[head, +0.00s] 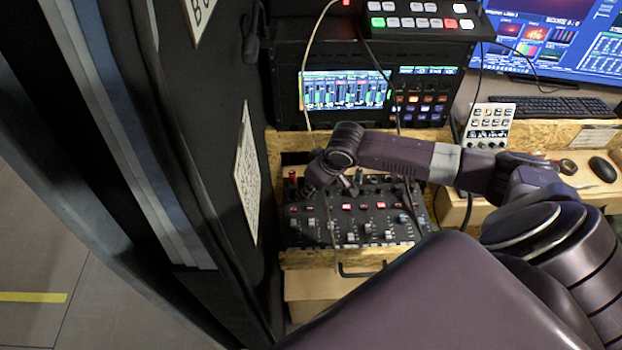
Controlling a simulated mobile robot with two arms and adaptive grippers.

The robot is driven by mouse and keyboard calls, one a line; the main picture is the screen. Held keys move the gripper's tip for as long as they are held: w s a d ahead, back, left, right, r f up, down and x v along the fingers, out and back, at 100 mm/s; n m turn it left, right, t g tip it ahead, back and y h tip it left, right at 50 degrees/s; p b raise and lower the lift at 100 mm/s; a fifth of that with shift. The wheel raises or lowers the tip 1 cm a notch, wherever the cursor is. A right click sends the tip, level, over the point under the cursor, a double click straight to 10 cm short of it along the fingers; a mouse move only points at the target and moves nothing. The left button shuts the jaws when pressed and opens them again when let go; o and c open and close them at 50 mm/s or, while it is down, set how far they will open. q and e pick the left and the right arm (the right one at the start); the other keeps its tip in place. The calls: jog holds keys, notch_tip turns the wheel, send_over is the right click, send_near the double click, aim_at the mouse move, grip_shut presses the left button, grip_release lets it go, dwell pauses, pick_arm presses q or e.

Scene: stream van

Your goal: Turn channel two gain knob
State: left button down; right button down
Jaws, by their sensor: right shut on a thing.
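The audio mixer (380,222) is a black panel with rows of knobs, red-lit buttons and faders, on a wooden shelf in the lower middle of the head view. My right gripper (313,189) reaches in from the right and points down at the mixer's upper left part. It is shut on a small knob in the top row, which its fingers and wrist mostly hide. I cannot read the channel label there. A red-topped knob or plug (293,178) stands just left of the fingers. My left gripper is out of view.
A rack unit with a lit meter screen (345,90) stands behind the mixer. A black wall panel (215,150) rises close on the left. A thin cable hangs over the mixer. A small white mixer (490,124), keyboard (555,107) and mouse (602,169) lie right.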

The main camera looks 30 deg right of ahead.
jog(key=shift+d+n+y+p, duration=0.1)
jog(key=shift+n+y+p, duration=0.3)
jog(key=shift+n+p, duration=0.45)
jog(key=shift+n, duration=0.25)
jog(key=c, duration=2)
grip_release()
jog(key=shift+o, duration=0.2)
jog(key=v, duration=1.2)
